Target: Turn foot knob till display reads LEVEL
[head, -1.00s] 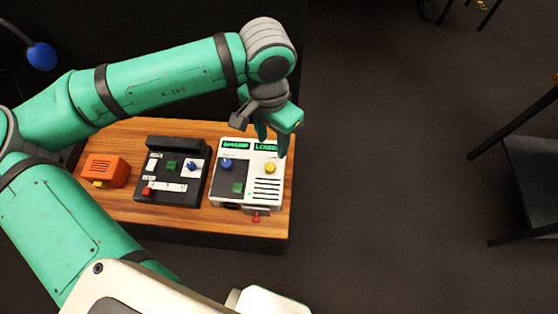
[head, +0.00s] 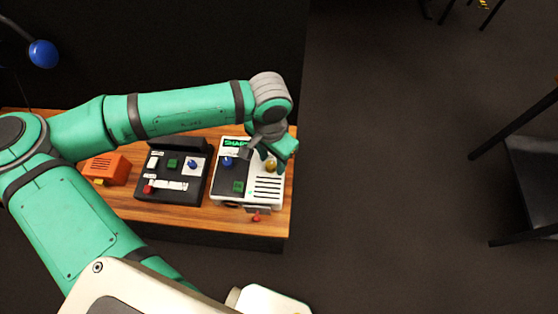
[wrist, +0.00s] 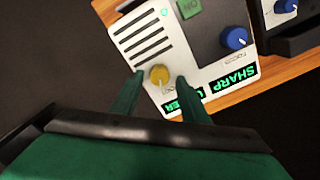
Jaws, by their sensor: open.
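A yellow knob (head: 271,167) stands on the right part of a white panel unit (head: 262,204). In the wrist view the yellow knob (wrist: 159,74) sits between the two open fingertips of my gripper (wrist: 160,80), with a gap visible on the right side. Its label is too small to read. My gripper (head: 267,157) is above the knob in the head view. Two green displays are on the unit: one reads SHARP (wrist: 236,79); the other (wrist: 186,106) is partly hidden by a finger, its end looking like "ER".
A blue knob (wrist: 233,38) and a green button (wrist: 188,8) share the white unit. A red lever (head: 256,217) sticks out in front. A black panel box (head: 172,199) and an orange box (head: 107,168) stand to the left on the wooden table (head: 226,222).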

